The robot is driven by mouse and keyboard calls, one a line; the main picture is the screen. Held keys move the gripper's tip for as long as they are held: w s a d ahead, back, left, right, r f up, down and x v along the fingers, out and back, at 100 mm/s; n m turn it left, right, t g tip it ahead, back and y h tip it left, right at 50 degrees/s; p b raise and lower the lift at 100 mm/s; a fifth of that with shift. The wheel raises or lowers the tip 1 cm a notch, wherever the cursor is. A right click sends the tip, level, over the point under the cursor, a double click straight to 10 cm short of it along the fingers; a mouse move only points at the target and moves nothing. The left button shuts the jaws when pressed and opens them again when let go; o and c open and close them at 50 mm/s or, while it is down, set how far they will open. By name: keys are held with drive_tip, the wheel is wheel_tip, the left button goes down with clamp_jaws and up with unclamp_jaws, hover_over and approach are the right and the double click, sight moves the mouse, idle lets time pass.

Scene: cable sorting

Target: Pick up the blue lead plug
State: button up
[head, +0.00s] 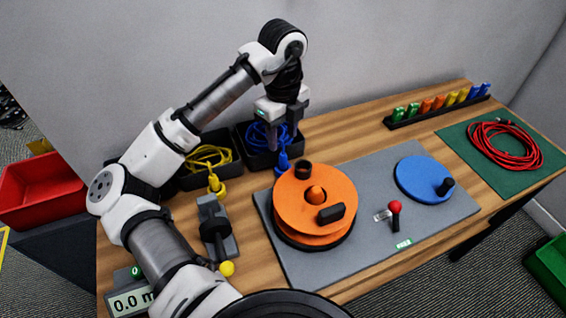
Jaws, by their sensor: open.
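The blue lead plug (283,162) stands at the front edge of a black bin, just behind the orange reel. Its blue lead (263,135) lies coiled in that bin (257,160). My gripper (285,125) points down above the right part of the bin, a little above and behind the plug. It is open, and I see nothing held in it. The gripper hides part of the bin and the lead.
An orange reel (299,210) and a blue disc (418,172) sit on a grey plate (350,165). A yellow lead (208,157) with a yellow plug (216,184) lies to the left. A red cable (501,148) rests on a green mat (490,182).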

sight(283, 154)
wheel_tip(283, 154, down, 7)
drive_tip(key=shift+s+f+p, duration=0.15)
drive_tip(key=shift+p, duration=0.2)
drive_tip(key=shift+c, duration=0.4)
clamp_jaws()
